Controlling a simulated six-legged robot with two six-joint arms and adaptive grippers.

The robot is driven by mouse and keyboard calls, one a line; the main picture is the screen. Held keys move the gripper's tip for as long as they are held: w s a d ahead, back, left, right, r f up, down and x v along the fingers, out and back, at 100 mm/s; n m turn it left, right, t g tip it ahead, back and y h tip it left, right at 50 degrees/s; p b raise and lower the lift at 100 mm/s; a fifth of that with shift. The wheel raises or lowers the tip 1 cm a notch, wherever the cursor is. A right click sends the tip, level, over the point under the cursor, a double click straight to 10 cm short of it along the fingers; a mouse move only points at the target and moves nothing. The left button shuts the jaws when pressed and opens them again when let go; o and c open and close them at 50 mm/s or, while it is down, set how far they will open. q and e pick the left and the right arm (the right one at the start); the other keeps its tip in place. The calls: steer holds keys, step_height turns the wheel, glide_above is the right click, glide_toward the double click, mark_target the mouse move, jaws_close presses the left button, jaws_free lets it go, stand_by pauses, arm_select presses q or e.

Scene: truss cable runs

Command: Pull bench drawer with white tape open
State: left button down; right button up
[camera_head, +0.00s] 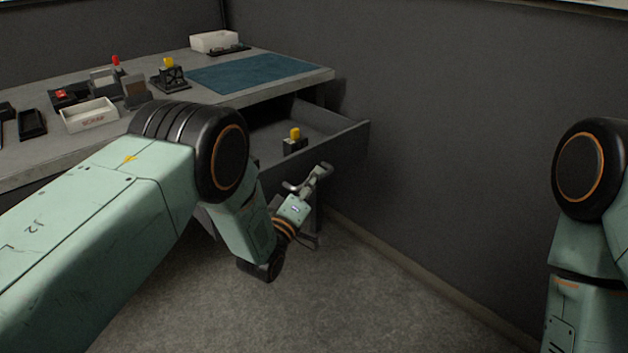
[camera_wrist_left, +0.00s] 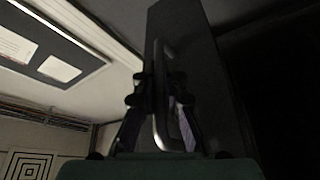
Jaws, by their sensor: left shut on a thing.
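The bench drawer (camera_head: 345,142) stands pulled out from under the right part of the grey bench. Its inside shows in the head view, with a dark block with a yellow top (camera_head: 294,138) in it. No white tape can be made out. My left gripper (camera_head: 312,180) is at the drawer's front. In the left wrist view the dark drawer front carries a bar handle (camera_wrist_left: 161,122), and the left gripper (camera_wrist_left: 158,95) is shut on this handle. My left arm hides part of the bench and drawer. My right gripper is outside the view; only part of that arm shows.
The bench top (camera_head: 260,99) holds a blue mat (camera_head: 255,72), a white scrap box (camera_head: 89,115), another yellow-topped block (camera_head: 169,72) and a white bin (camera_head: 213,41). A dark wall (camera_head: 450,130) stands close to the drawer's right. The floor in front is clear.

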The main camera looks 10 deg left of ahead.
arm_select(q)
steer(key=shift+f, duration=0.1)
steer(key=c, duration=1.7)
jaws_free()
steer(key=v, duration=1.2)
